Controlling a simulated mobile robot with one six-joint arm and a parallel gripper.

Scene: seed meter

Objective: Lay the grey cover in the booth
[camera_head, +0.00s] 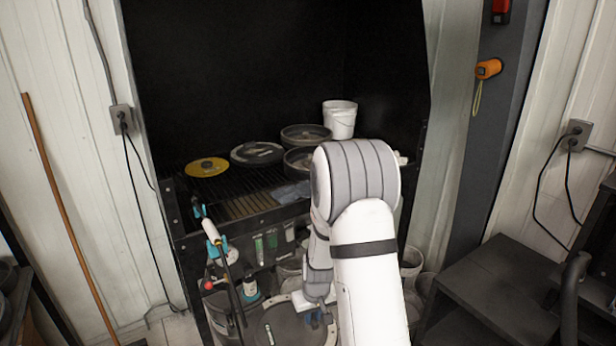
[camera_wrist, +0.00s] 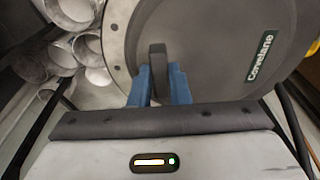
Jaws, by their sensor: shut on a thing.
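The grey cover (camera_wrist: 215,45) is a large round disc with dark bolt-like dots near its rim and a dark green label. It fills the upper part of the wrist view. My gripper (camera_wrist: 160,82) has blue fingers shut on the cover's dark upright handle (camera_wrist: 158,58). In the head view a grey round top (camera_head: 285,325) with a green label, seemingly the same cover, lies low in front of the booth (camera_head: 245,60). My gripper (camera_head: 320,317) is there beside it, partly hidden by my arm. I cannot tell whether the cover rests on something or hangs free.
The black booth has a slatted shelf (camera_head: 250,204) carrying a yellow disc (camera_head: 207,167), several dark round pieces (camera_head: 257,153) and a white bucket (camera_head: 340,119). The shelf's front left is bare. White pots (camera_wrist: 70,12) stand beside the cover. A dark bench (camera_head: 490,280) is at right.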

